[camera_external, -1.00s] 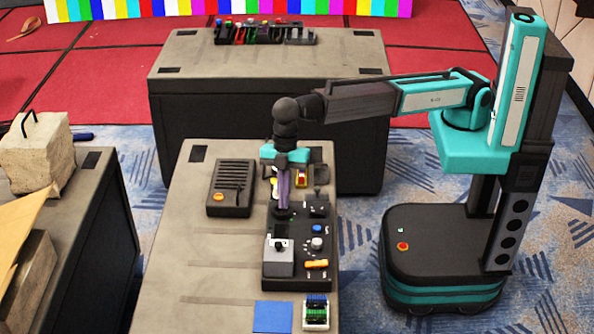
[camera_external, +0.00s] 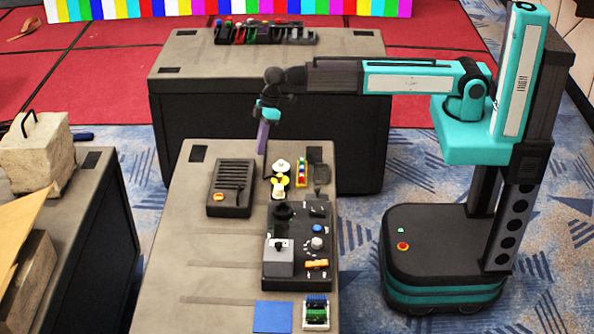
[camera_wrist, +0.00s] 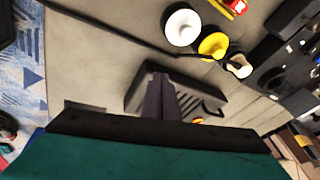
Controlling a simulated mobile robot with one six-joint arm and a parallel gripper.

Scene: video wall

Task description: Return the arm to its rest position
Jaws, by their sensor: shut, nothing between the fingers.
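My gripper (camera_external: 262,150) hangs from the raised arm above the near table (camera_external: 205,265), with its fingers pointing down. In the wrist view the gripper (camera_wrist: 160,82) shows its two dark fingers together, with nothing between them. The fingertips appear over or near the black slotted box (camera_external: 230,188), which also shows behind the fingers in the wrist view (camera_wrist: 210,103). My arm reaches left from its column, with the forearm about level. The gap between the fingertips and the table is hard to judge.
A black control panel (camera_external: 318,240) stands on the near table. White and yellow round pieces (camera_external: 280,181) and a small red-yellow item (camera_external: 302,172) lie behind it. A blue square (camera_external: 272,316) is at the front. A back table (camera_external: 330,62) and a left table with a stone block (camera_external: 38,152) stand around.

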